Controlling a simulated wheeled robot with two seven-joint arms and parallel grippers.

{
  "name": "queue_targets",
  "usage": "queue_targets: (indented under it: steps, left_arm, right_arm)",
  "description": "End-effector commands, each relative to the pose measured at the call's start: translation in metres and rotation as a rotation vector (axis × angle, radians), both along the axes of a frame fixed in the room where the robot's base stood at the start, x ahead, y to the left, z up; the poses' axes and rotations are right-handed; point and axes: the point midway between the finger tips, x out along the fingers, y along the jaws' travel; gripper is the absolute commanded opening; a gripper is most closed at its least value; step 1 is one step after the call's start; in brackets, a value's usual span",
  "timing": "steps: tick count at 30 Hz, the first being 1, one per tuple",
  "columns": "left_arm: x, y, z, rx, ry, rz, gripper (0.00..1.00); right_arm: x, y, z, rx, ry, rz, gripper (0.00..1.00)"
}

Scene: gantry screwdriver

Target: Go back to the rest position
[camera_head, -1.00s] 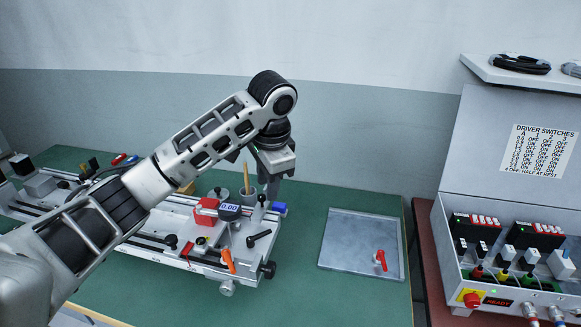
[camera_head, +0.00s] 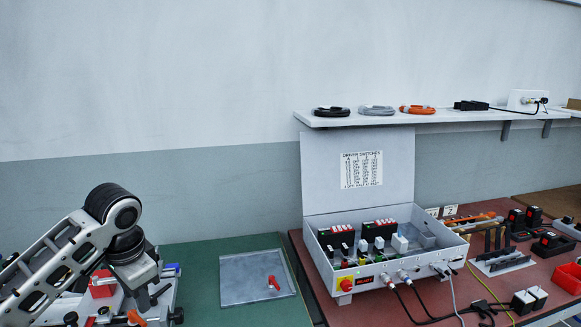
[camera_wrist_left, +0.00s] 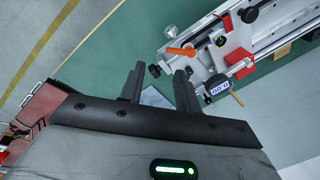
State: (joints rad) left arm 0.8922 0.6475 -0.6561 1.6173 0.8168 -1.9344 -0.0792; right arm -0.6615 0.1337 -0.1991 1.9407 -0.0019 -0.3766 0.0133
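My left arm comes in at the lower left of the head view. Its gripper (camera_head: 146,296) hangs over the right part of the screwdriver rig, near the red block (camera_head: 102,285). In the left wrist view my left gripper (camera_wrist_left: 160,84) has its two dark fingers apart with nothing held between them. The rig (camera_wrist_left: 225,48) with its orange lever (camera_wrist_left: 181,52) and small digital display (camera_wrist_left: 218,90) lies beyond the fingers. My right gripper is in neither view.
A grey tray (camera_head: 240,293) with a red-handled part (camera_head: 273,283) lies on the green bench. The open driver-switch box (camera_head: 410,270) with cables stands on the red-brown bench to the right. A shelf (camera_head: 430,116) holds coiled cables. Green surface is bare around the tray.

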Motion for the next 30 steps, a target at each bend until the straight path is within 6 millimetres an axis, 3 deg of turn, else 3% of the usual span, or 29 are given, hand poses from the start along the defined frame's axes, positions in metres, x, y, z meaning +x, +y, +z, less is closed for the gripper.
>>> queue_targets:
  steps: [10,16,21,24,30]
  left_arm:
    - [-0.005,-0.053,-0.086,-0.145,-0.112,-0.031,0.33]
    - [-0.028,-0.095,-0.15,-0.287,-0.219,-0.016,0.33]
    - [-0.074,-0.131,-0.208,-0.44,-0.366,0.061,0.33]
    - [-0.108,-0.139,-0.23,-0.501,-0.46,0.126,0.33]
    - [-0.175,-0.133,-0.248,-0.539,-0.621,0.233,0.33]
  right_arm:
    - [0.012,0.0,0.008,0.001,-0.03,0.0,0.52]
    - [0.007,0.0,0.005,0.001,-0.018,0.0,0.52]
    - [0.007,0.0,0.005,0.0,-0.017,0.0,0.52]
    - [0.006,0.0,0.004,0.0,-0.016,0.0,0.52]
    - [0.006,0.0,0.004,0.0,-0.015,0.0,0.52]
